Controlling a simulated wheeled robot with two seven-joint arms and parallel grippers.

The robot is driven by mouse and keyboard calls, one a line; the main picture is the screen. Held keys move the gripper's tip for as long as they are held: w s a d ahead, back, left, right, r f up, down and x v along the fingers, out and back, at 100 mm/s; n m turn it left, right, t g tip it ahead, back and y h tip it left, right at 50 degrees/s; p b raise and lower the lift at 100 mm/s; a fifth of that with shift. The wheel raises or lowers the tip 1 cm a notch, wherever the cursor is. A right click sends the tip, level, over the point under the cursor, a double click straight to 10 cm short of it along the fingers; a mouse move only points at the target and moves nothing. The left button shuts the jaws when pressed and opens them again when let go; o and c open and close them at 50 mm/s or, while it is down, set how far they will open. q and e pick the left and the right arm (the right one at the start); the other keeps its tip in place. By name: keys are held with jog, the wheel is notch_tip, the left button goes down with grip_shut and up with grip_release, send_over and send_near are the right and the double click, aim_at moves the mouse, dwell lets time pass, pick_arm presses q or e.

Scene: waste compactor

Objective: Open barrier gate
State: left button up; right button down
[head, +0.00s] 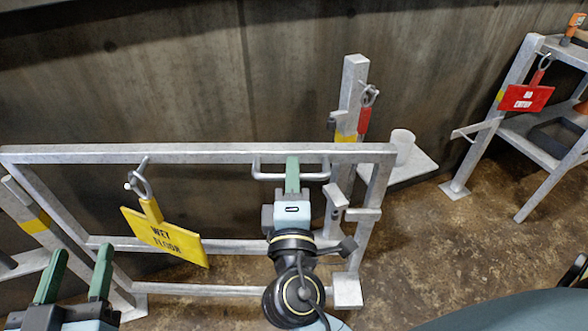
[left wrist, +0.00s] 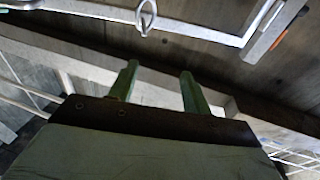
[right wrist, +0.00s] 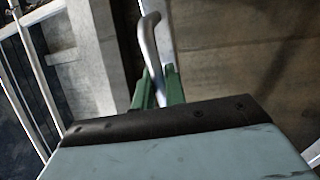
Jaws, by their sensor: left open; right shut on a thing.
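The grey metal barrier gate (head: 110,153) spans the left and middle of the head view. A U-shaped handle (head: 268,176) sits under its top rail towards the right end. My right gripper (head: 292,172) is shut on this handle, which also shows in the right wrist view (right wrist: 150,45). The right post (head: 352,85) stands just behind the gate's right end, with a yellow band and a ring with a red tag. A yellow "wet floor" sign (head: 165,236) hangs from a ring on the gate's top rail. My left gripper (head: 75,272) is open and empty at the lower left.
A grey metal frame (head: 515,75) with a red "no entry" sign (head: 526,98) stands at the right. A dark wall runs along the back. Brown floor (head: 420,240) lies bare at lower right.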

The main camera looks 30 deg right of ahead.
pick_arm(q)
jog(key=shift+d+r+t, duration=0.1)
jog(key=shift+r+t, duration=0.2)
jog(key=shift+r, duration=0.3)
pick_arm(e)
jog(key=shift+s+a+f, duration=0.15)
jog(key=shift+s+a, duration=0.1)
jog(key=shift+a, duration=0.1)
jog(key=c, duration=1.6)
grip_release()
jog(key=shift+o, duration=0.2)
jog(key=shift+d, duration=0.1)
